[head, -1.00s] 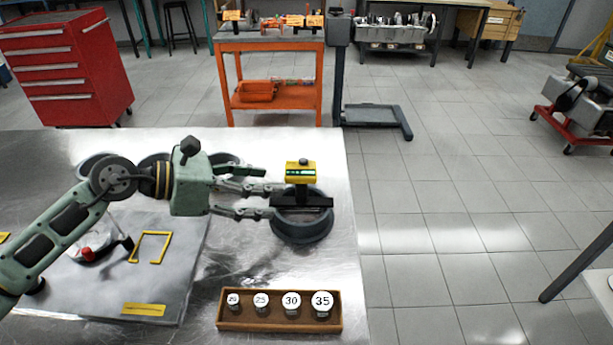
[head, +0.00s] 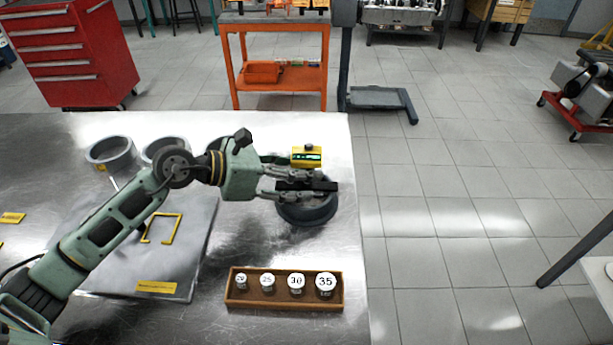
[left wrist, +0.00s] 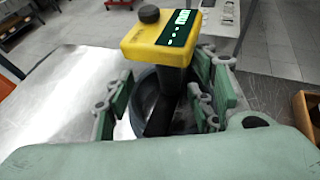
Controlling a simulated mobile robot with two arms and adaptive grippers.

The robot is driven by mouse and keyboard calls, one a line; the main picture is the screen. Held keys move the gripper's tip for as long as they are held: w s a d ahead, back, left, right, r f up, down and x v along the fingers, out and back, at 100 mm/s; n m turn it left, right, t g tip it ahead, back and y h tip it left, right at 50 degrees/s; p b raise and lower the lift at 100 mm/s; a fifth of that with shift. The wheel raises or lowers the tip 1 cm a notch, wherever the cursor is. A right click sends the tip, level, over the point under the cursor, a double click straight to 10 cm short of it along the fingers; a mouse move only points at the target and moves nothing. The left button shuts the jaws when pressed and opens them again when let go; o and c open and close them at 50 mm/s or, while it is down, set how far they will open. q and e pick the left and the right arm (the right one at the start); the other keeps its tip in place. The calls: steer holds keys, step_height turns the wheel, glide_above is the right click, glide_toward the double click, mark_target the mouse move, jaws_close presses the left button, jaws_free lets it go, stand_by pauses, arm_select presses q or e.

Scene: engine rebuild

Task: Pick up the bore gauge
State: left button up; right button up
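The bore gauge (head: 306,157) has a yellow head with a green display, a black knob and a dark body. It stands at the dark ring (head: 306,212) on the metal bench, near its right edge. In the left wrist view the bore gauge (left wrist: 161,42) rises between my left gripper's fingers. My left gripper (head: 300,184) reaches in from the left at the gauge's body. In the wrist view the left gripper (left wrist: 160,103) looks open, with a gap between the left finger and the stem; the right finger is close to the stem. My right gripper is not in view.
A wooden tray (head: 284,300) with numbered cylinders lies in front of the ring. A grey mat (head: 187,262) with a yellow frame (head: 163,240) lies left. Grey rings (head: 111,153) stand behind.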

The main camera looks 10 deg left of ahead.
mark_target(298, 155)
arm_select(q)
jaws_close()
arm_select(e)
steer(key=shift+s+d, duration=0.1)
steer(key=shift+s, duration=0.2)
arm_select(q)
steer(key=shift+w+r, duration=0.1)
steer(key=shift+r, duration=0.05)
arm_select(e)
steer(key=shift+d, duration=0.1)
arm_select(q)
steer(key=shift+r, duration=0.1)
steer(key=shift+r, duration=0.25)
step_height(298, 155, up, 4)
steer(key=shift+f+b, duration=0.15)
steer(key=shift+b, duration=0.3)
steer(key=d+r, duration=0.9)
steer(key=d, duration=0.2)
steer(key=shift+d+r+p, duration=0.25)
steer(key=shift+p, duration=0.05)
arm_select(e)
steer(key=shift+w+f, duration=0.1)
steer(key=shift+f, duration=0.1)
